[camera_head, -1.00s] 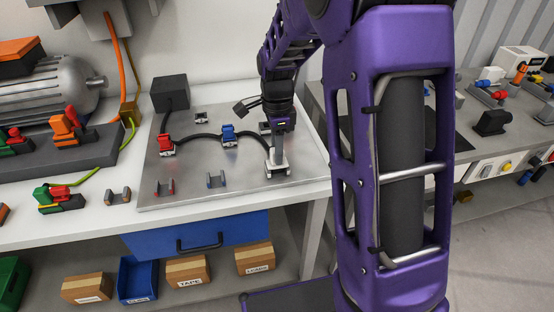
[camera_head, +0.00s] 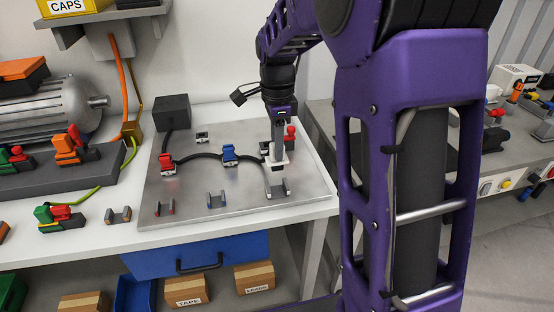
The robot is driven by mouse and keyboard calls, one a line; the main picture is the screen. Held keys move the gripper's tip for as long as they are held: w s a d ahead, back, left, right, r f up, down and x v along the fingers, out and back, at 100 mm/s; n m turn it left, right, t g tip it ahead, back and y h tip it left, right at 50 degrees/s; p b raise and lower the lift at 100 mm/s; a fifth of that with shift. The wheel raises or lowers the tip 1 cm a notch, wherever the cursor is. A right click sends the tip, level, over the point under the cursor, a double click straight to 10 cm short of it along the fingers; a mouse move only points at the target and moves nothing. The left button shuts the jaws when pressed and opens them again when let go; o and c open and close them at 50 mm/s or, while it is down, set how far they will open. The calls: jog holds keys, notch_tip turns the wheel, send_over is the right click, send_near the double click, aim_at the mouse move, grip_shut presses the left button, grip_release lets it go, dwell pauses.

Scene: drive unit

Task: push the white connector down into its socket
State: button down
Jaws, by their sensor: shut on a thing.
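My gripper (camera_head: 277,152) is shut on the white connector (camera_head: 274,159), its fingers pointing down over the right part of the metal board (camera_head: 190,222). A black cable runs from the connector leftward to the blue connector (camera_head: 228,154). The white connector appears raised above and behind a grey U-shaped bracket (camera_head: 278,189). That bracket is open and empty. The fingers hide part of the connector and what lies directly beneath it. I cannot tell which part is its socket.
The red connector (camera_head: 167,163) and black box (camera_head: 171,112) are on the cable's left. Two more brackets (camera_head: 164,207) (camera_head: 216,200) line the front. A small part (camera_head: 202,137) sits behind, and a red-topped part (camera_head: 291,134) stands right of the gripper.

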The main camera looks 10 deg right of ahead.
jog(key=shift+r, duration=1.1)
jog(key=shift+w, duration=0.15)
jog(key=w+d+p, duration=0.1)
jog(key=w, duration=1.6)
jog(key=shift+d+p, duration=0.3)
jog(key=shift+p, duration=0.05)
jog(key=shift+f, duration=0.15)
jog(key=shift+f+b, duration=0.55)
jog(key=shift+f, duration=1.15)
jog(key=shift+f, duration=0.1)
notch_tip(320, 180, down, 3)
jog(key=shift+w+r+b, duration=0.1)
jog(key=shift+r+b, duration=0.1)
jog(key=shift+b, duration=0.4)
